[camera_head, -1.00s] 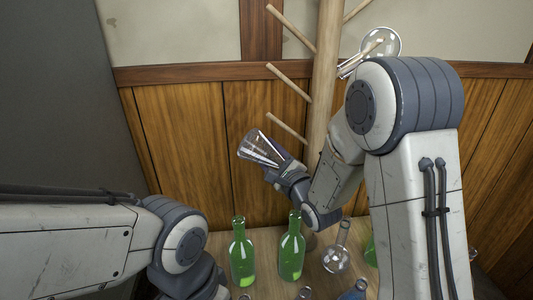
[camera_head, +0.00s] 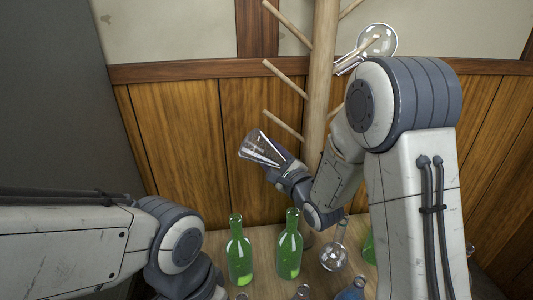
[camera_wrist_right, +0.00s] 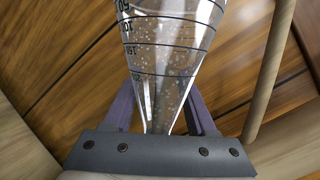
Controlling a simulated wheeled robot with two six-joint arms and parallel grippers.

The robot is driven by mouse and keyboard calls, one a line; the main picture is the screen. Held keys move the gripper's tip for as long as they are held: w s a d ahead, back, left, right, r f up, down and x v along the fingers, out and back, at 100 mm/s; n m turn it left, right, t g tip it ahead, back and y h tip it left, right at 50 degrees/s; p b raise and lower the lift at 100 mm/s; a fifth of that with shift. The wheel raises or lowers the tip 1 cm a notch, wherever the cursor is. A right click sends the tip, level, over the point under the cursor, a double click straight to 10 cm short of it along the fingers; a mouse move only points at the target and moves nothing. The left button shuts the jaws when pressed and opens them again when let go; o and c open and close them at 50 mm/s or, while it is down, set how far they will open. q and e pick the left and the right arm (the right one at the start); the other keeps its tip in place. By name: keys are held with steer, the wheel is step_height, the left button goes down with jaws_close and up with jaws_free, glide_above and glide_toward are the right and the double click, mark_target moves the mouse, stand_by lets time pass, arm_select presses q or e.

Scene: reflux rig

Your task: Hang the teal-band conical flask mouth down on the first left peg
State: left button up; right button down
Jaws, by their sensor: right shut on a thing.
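My right gripper (camera_head: 281,166) is shut on a clear conical flask (camera_head: 260,147), holding it by the narrow end. The flask is tilted, its wide base pointing up and left in the head view. In the right wrist view the flask (camera_wrist_right: 168,45) widens away from the jaws and shows black graduation marks; I cannot make out a teal band. Left pegs stick out of a wooden post (camera_head: 321,90): a lowest peg (camera_head: 283,125), a middle peg (camera_head: 285,79) and a top peg (camera_head: 287,26). The flask appears left of and below the lowest peg's tip. My left gripper is out of view.
A round clear flask (camera_head: 378,40) hangs on a right peg. Green bottles (camera_head: 239,255) (camera_head: 289,250) and a round-bottom flask (camera_head: 334,254) stand on the wooden table (camera_head: 266,240) below. More glassware is cut off at the bottom edge.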

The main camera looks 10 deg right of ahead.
steer(key=shift+d+f, duration=0.3)
steer(key=shift+d+f+b, duration=0.15)
steer(key=shift+d+b, duration=0.05)
steer(key=shift+b, duration=0.1)
steer(key=shift+d+f, duration=0.2)
steer(key=shift+d, duration=0.05)
stand_by(0.3)
steer(key=shift+c, duration=0.6)
jaws_free()
